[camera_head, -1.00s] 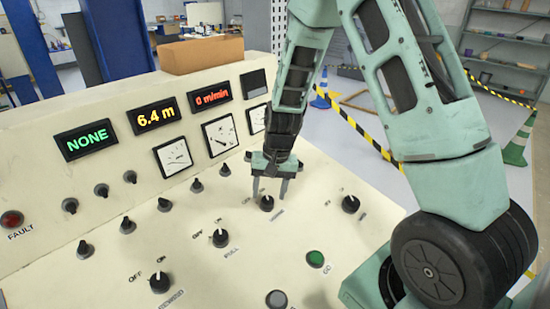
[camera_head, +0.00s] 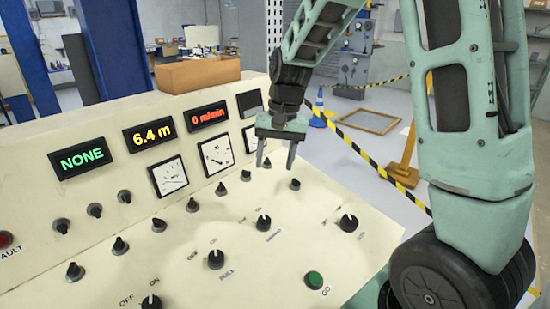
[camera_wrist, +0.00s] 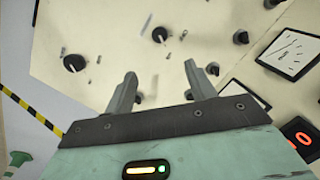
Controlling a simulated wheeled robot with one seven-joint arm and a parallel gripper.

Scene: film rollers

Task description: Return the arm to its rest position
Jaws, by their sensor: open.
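My gripper (camera_head: 276,158) is open and empty. In the head view it hangs above the back right part of the cream control panel (camera_head: 190,268), in front of the dials. In the wrist view my gripper (camera_wrist: 157,82) shows two spread fingers with nothing between them, and the panel's knobs lie beyond them. My arm, pale green, rises from the right side and bends over the panel. A black knob (camera_head: 263,222) labelled below stands on the panel under the gripper, apart from the fingers.
The displays read NONE (camera_head: 81,158), 6.4 m (camera_head: 149,135) and 0 m/min (camera_head: 208,117). A green button (camera_head: 314,280) sits at the front right. A cardboard box (camera_head: 197,73) rests on top of the panel. Yellow-black tape (camera_head: 372,163) crosses the floor area behind.

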